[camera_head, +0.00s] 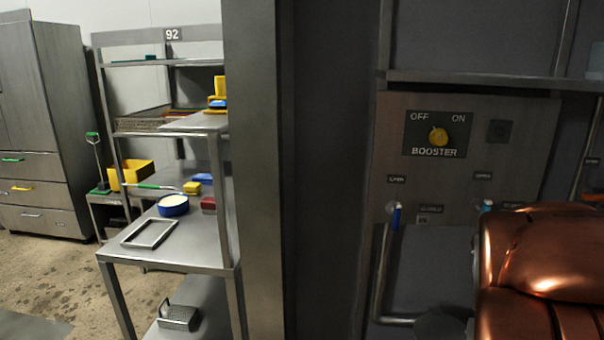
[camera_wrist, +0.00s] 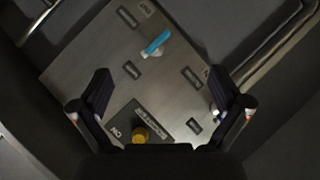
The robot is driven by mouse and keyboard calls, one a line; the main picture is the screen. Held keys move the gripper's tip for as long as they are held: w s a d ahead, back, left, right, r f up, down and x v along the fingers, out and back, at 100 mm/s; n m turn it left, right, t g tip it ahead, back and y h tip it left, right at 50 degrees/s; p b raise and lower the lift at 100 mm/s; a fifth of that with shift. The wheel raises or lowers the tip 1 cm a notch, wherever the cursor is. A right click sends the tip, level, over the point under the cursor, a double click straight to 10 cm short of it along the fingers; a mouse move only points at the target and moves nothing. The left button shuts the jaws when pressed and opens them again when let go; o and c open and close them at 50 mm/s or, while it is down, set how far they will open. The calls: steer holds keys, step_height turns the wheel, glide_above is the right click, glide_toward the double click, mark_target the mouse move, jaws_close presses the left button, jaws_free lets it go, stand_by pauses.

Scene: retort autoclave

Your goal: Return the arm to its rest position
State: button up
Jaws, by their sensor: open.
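My gripper (camera_wrist: 160,100) shows in the wrist view with its two dark fingers spread wide apart and nothing between them. It faces a metal control panel (camera_wrist: 85,75), which appears rotated in that view. A light blue valve handle (camera_wrist: 156,43) lies beyond the fingertips, apart from them. The yellow booster knob (camera_wrist: 139,134) is near the gripper's base in the picture. In the head view, a copper-coloured part of my arm (camera_head: 550,262) fills the lower right and hides part of the panel (camera_head: 470,182); the gripper itself is not visible there.
The head view shows the yellow booster knob (camera_head: 438,136) and a dark blue valve handle (camera_head: 396,218) with a pipe below. A shelf ledge (camera_head: 480,77) juts out above the panel. A grey post (camera_head: 254,170) and a steel rack (camera_head: 190,255) stand left. Floor shows at far left.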

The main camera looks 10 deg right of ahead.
steer(key=s+a+f+g+y+p, duration=0.1)
steer(key=s+a+g+y+p, duration=0.2)
steer(key=s+a, duration=0.5)
steer(key=s+a+m+g+y+p, duration=0.1)
steer(key=s+a+g+y+p, duration=0.2)
steer(key=a, duration=1.1)
steer(key=s+a+f+m+g+y+p, duration=0.1)
steer(key=s+a+g+y+p, duration=0.2)
steer(key=s+a+g+p, duration=0.2)
steer(key=s+a+p, duration=0.3)
steer(key=s+a, duration=0.3)
steer(key=s, duration=0.2)
steer(key=shift+f, duration=0.35)
